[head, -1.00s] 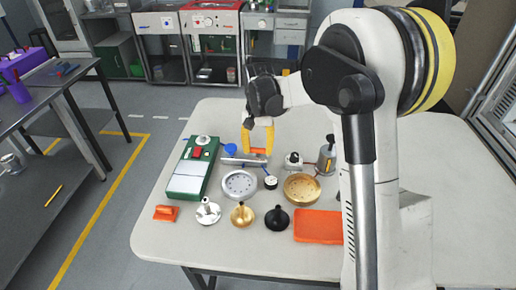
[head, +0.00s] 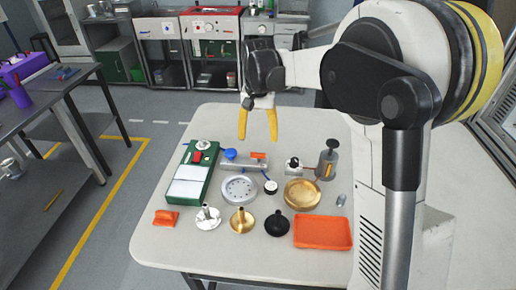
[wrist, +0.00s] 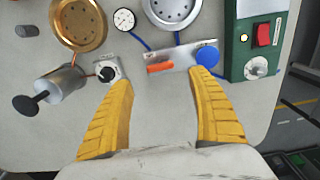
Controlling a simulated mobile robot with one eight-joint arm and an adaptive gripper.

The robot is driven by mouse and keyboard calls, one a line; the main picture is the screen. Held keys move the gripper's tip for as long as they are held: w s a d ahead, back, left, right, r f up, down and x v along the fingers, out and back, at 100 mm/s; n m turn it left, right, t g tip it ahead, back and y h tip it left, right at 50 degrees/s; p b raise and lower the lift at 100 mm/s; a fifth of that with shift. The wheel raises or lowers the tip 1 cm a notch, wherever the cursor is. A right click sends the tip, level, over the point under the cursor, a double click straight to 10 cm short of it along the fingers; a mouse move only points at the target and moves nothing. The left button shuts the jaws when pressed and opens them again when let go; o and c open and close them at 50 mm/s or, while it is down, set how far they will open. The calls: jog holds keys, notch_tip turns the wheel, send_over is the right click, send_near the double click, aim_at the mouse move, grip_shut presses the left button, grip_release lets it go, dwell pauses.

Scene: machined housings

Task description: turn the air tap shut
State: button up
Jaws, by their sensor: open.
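The air tap shows as a short orange lever (head: 258,155) on a grey metal block (head: 246,165), beside a round blue knob (head: 230,154). In the wrist view, the orange lever (wrist: 160,67) lies roughly along the block, slightly tilted, and the blue knob (wrist: 207,55) sits at the block's right end. My gripper (head: 258,139) is open and empty, with yellow fingers spread apart. It hangs above and behind the block, clear of the lever. In the wrist view, its fingertips (wrist: 165,82) point toward the block, and nothing is between them.
A green box (head: 188,183) stands left of the block. A grey housing (head: 239,188), a gauge (head: 271,187) and a brass housing (head: 302,193) are in front. A small black-knobbed unit (head: 293,164) and a pump-like cylinder (head: 328,160) stand right. The table behind is clear.

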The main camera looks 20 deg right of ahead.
aim_at(258, 154)
jog(key=shift+r, duration=2.25)
jog(key=s+r+n+t+b, duration=0.1)
jog(key=s+r+n+t, duration=0.2)
jog(key=s, duration=1.2)
jog(key=s+f+n+t, duration=0.1)
jog(key=s+f+t, duration=0.3)
jog(key=s, duration=0.6)
jog(key=shift+s+f+n+b, duration=0.3)
jog(key=shift+s+f+b, duration=0.1)
jog(key=shift+f, duration=0.3)
